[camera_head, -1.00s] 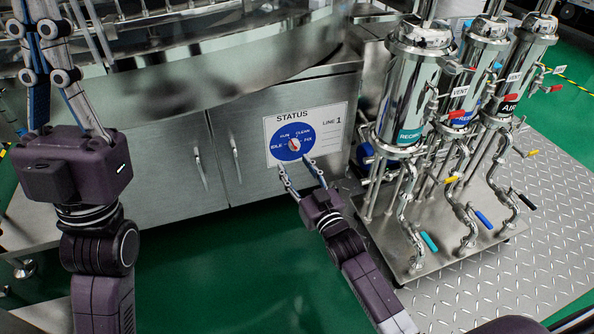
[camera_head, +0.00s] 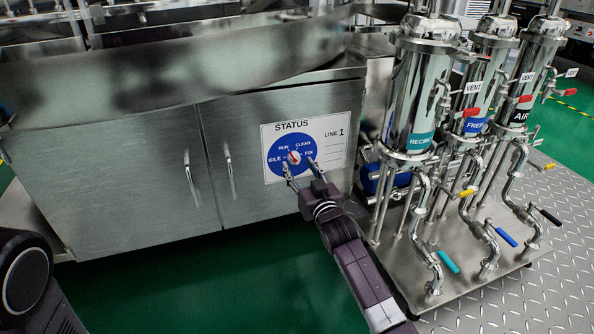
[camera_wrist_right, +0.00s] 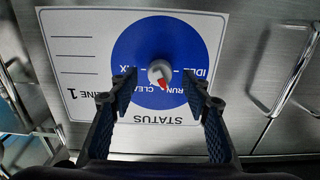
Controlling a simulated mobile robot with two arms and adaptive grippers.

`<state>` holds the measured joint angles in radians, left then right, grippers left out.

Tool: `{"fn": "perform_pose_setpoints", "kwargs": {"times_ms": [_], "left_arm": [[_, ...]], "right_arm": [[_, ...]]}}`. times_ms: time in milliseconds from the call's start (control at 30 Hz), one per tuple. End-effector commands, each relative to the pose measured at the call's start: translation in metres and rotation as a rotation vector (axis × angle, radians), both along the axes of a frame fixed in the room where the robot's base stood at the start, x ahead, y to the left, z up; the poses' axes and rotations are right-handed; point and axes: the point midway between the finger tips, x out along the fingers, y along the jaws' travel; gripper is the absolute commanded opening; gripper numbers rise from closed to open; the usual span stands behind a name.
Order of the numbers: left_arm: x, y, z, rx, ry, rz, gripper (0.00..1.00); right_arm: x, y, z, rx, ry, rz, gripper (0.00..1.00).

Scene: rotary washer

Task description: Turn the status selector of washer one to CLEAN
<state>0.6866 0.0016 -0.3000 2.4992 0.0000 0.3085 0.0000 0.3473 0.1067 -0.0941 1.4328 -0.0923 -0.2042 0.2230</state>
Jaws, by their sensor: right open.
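The status selector is a small white knob (camera_head: 294,157) with a red mark, in the middle of a blue dial (camera_head: 305,143) on the STATUS plate of line 1. IDLE, RUN, CLEAN and FIX are printed around it. The knob also shows in the right wrist view (camera_wrist_right: 159,72), where the plate is upside down and the red mark leans toward the RUN side. My right gripper (camera_head: 300,168) is open, its fingers (camera_wrist_right: 156,82) on either side of the knob. I cannot tell whether they touch it. My left gripper is out of view; only my left arm shows at the lower left.
The plate sits on a steel cabinet (camera_head: 130,180) with two door handles (camera_head: 230,168) left of the dial. Steel cylinders with pipes and valve levers (camera_head: 410,95) stand close on the right, on a metal base. The green floor in front is clear.

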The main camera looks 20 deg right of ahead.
Motion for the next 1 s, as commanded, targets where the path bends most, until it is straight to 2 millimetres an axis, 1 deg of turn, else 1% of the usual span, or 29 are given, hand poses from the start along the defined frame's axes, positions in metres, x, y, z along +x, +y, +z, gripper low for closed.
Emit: {"fn": "perform_pose_setpoints", "kwargs": {"times_ms": [33, 200, 333, 567, 933, 1000], "left_arm": [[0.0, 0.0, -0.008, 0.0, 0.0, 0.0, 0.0], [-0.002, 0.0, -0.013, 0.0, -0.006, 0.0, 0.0], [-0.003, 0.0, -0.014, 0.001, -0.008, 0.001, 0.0], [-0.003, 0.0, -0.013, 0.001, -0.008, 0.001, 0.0], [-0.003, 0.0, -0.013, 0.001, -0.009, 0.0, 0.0], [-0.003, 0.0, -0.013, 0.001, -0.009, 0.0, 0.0]], "right_arm": [[0.007, 0.0, -0.003, 0.0, -0.002, 0.0, 0.44], [0.02, 0.001, -0.002, 0.0, -0.001, 0.0, 0.44], [0.023, 0.001, -0.001, 0.0, 0.0, 0.0, 0.44], [0.023, 0.001, 0.0, 0.0, 0.0, 0.0, 0.44], [0.023, 0.001, 0.0, -0.001, 0.0, 0.0, 0.03], [0.023, 0.001, 0.0, 0.0, 0.0, 0.0, 0.02]]}}
